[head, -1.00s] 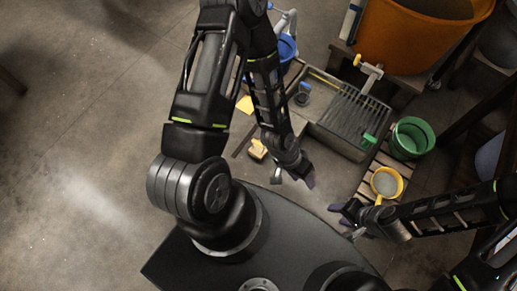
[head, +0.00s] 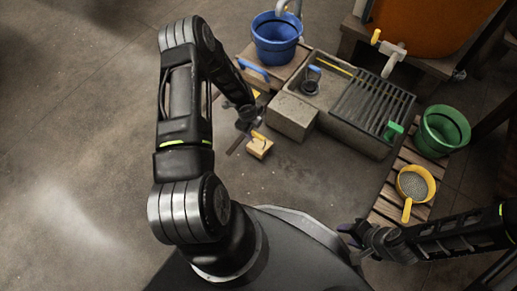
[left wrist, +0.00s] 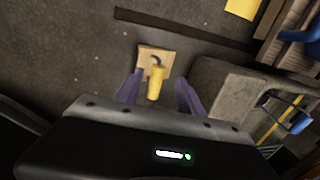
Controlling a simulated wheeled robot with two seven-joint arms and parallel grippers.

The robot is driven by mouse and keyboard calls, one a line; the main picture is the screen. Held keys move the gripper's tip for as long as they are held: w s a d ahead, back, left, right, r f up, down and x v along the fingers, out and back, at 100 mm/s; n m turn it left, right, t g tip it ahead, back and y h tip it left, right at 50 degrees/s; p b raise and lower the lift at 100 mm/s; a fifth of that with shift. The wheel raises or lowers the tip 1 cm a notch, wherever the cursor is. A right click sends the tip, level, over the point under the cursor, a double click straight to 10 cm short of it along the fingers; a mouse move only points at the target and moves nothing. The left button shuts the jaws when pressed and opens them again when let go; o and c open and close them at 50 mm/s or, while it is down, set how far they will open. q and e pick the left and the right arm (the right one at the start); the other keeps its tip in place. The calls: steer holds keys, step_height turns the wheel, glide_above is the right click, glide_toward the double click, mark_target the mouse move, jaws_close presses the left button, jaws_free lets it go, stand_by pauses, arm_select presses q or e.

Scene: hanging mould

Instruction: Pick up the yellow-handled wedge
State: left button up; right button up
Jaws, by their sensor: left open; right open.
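The yellow-handled wedge (head: 259,149) is a small tan block with a yellow handle on top. It stands on the floor left of the grey stone sink. My left gripper (head: 243,128) is beside it, just up and left of it in the head view. In the left wrist view the wedge's yellow handle (left wrist: 156,82) shows between the two purple fingers of my open left gripper (left wrist: 160,92). The fingers do not appear to grip it; the exact gap is hard to tell. My right gripper (head: 350,233) is open and empty near my base, low in the head view.
The stone sink (head: 345,135) with a dark grate stands right of the wedge, a stone block (head: 291,116) at its near corner. A blue bucket (head: 276,40), green bucket (head: 442,132) and yellow sieve (head: 415,184) are around it. A dark strip (head: 238,142) lies left of the wedge. Floor at left is clear.

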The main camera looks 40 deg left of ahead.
mark_target(254, 134)
arm_select(q)
steer(key=shift+w+d+f+b, duration=0.15)
steer(key=shift+f+b, duration=0.15)
steer(key=shift+f, duration=0.35)
steer(key=shift+w+a+f+b, duration=0.1)
steer(key=shift+f+b, duration=0.15)
steer(key=shift+f, duration=0.35)
steer(key=shift+f, duration=0.1)
step_height(254, 134, down, 4)
steer(key=b, duration=0.2)
steer(key=shift+w+d+f+b, duration=0.1)
steer(key=shift+w+f+b, duration=0.1)
steer(key=shift+b, duration=0.15)
steer(key=shift+w+f, duration=0.1)
steer(key=shift+f, duration=0.25)
steer(key=shift+c, duration=0.3)
jaws_close()
stand_by(0.3)
